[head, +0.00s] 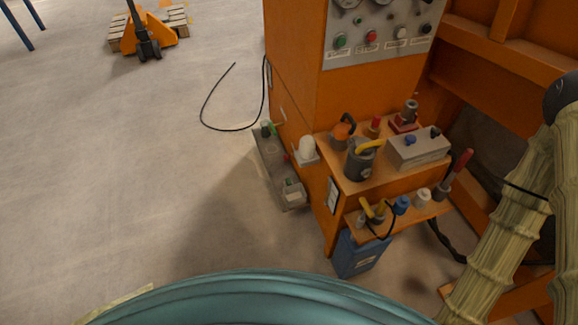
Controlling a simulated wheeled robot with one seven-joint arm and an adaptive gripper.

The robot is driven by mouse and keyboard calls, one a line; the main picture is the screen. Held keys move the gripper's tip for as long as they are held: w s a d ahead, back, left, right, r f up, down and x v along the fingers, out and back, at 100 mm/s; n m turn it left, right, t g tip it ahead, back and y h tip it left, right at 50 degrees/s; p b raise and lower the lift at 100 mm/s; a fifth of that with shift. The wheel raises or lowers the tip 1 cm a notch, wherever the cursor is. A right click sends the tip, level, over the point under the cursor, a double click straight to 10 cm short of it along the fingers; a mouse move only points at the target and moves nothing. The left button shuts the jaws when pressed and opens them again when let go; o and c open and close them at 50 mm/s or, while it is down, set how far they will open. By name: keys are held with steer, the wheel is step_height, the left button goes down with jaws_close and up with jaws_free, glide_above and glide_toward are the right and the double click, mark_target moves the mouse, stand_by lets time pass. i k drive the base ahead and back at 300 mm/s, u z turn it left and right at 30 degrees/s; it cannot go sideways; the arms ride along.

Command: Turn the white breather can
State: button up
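A white dome-topped can (306,147) sits on a small grey bracket at the left side of the orange machine, beside the upper shelf. It looks upright. A second, smaller white capped piece (423,197) stands on the lower shelf. Which of the two is the breather can I cannot tell for sure; the dome-topped one is larger and clearer. My gripper is not in view. Only sleeved links of my arm show at the right edge, well apart from both white pieces.
The upper shelf (368,187) holds a dark can with a yellow handle (361,163) and a grey box (419,149). A blue container (357,254) is below. A grey trough (272,166) runs along the machine's left side. A black cable (203,112) loops onto open floor at left.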

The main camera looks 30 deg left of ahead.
mark_target(307, 143)
steer(key=z, duration=0.9)
steer(key=k, duration=0.1)
steer(key=u, duration=1.75)
steer(key=i, duration=0.85)
steer(key=z, duration=1.45)
steer(key=k, duration=0.5)
steer(key=u, duration=0.9)
steer(key=i, duration=0.35)
